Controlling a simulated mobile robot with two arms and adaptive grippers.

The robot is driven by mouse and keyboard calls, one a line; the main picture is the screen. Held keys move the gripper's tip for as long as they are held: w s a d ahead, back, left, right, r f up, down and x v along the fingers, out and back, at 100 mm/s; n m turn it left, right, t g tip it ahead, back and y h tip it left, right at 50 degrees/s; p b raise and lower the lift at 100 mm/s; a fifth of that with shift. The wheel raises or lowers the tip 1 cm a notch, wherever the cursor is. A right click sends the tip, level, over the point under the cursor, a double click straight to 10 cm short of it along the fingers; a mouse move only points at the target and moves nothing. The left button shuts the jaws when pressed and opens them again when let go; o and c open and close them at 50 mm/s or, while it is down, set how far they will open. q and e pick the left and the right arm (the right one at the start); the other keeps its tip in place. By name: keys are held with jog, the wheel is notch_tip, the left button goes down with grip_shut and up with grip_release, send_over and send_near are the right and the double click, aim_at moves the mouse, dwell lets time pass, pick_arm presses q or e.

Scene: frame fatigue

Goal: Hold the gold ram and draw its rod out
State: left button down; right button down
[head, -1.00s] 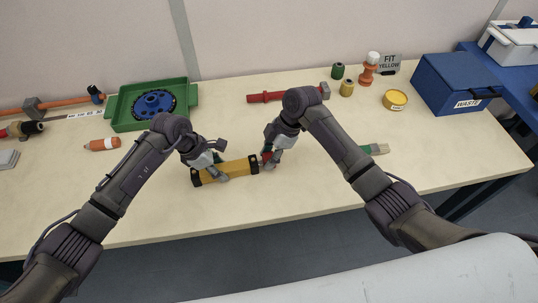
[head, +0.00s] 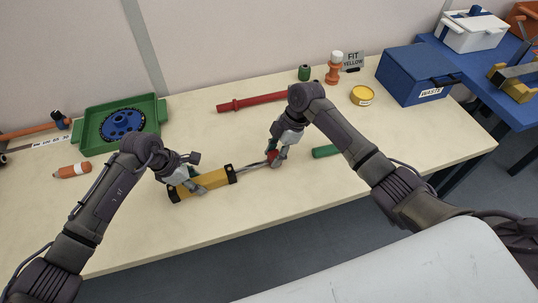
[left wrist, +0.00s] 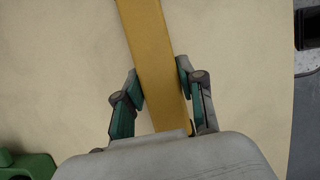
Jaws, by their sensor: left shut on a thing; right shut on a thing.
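The gold ram (head: 208,182) is a yellow bar with black end caps, lying at a slant near the front of the table. My left gripper (head: 194,184) is shut around its body; in the left wrist view the green finger pads (left wrist: 161,83) flank the yellow bar (left wrist: 152,45). A thin grey rod (head: 250,166) shows outside the ram's right end cap. My right gripper (head: 275,158) is shut on the red end (head: 272,155) of the rod, a short way right of the ram. Its fingers partly hide that red end.
A green tray (head: 159,113) with a blue wheel and an orange bottle (head: 72,171) lie to the left. A red bar (head: 252,101) lies behind the arms. A blue waste box (head: 414,78) and a yellow tin (head: 362,96) stand at right. Clear tabletop lies in front.

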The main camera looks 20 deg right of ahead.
pick_arm(q)
jog(key=shift+a+f, duration=0.2)
jog(key=shift+a, duration=0.1)
pick_arm(e)
jog(key=shift+w+d, duration=0.1)
jog(key=shift+d, duration=0.25)
jog(key=c, duration=1)
grip_release()
pick_arm(q)
jog(key=shift+d, duration=0.1)
pick_arm(e)
jog(key=o, duration=0.3)
jog(key=shift+a, duration=0.1)
jog(key=shift+r, duration=0.1)
jog(key=v, duration=1.2)
